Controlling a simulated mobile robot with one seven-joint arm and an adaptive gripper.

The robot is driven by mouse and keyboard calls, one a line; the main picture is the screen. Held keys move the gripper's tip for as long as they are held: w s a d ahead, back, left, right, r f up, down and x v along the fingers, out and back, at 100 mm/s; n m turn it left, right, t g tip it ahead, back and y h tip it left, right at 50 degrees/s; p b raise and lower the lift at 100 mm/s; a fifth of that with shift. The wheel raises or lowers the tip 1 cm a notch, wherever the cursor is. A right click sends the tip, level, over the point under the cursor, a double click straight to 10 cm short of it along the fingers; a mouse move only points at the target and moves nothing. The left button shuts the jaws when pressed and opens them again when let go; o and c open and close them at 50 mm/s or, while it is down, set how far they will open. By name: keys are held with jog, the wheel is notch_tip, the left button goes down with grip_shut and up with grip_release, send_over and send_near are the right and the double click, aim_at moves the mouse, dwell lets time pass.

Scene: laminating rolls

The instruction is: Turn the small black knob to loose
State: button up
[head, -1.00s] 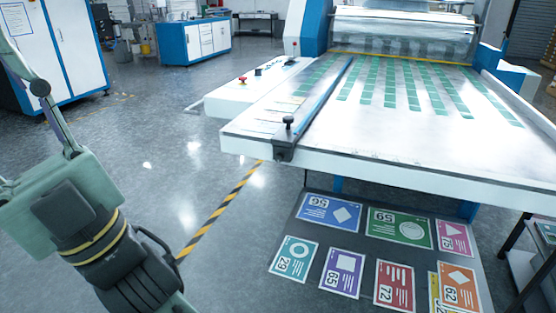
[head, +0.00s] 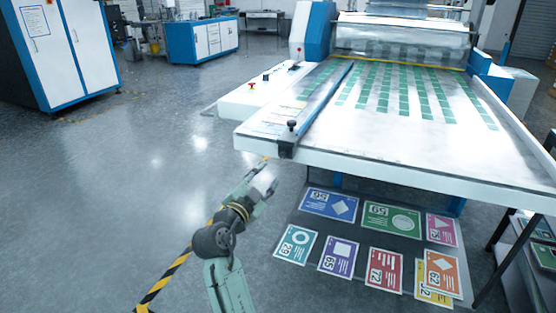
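The small black knob (head: 291,125) stands upright on a dark clamp block at the near end of the long blue guide rail (head: 322,98). The rail lies along the left side of the white machine table (head: 400,160). My gripper (head: 268,174) is below and left of the knob in the picture, apart from it and from the table edge. Its two fingers are spread, with nothing between them. I cannot tell from the picture which way the knob is set.
A side panel (head: 240,103) left of the table carries a red button (head: 251,86) and a small dark control (head: 266,76). Several coloured cards lie on a dark surface (head: 300,225) beneath the table's front edge. The floor to the left is clear.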

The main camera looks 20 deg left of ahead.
aim_at(282, 156)
jog(key=w+p, duration=0.1)
jog(key=w, duration=0.2)
jog(key=w+p, duration=0.1)
jog(key=w, duration=0.3)
jog(key=w+p, duration=0.1)
jog(key=w, duration=0.2)
jog(key=shift+w+d, duration=0.3)
jog(key=shift+w, duration=0.05)
jog(key=shift+c, duration=0.5)
grip_shut()
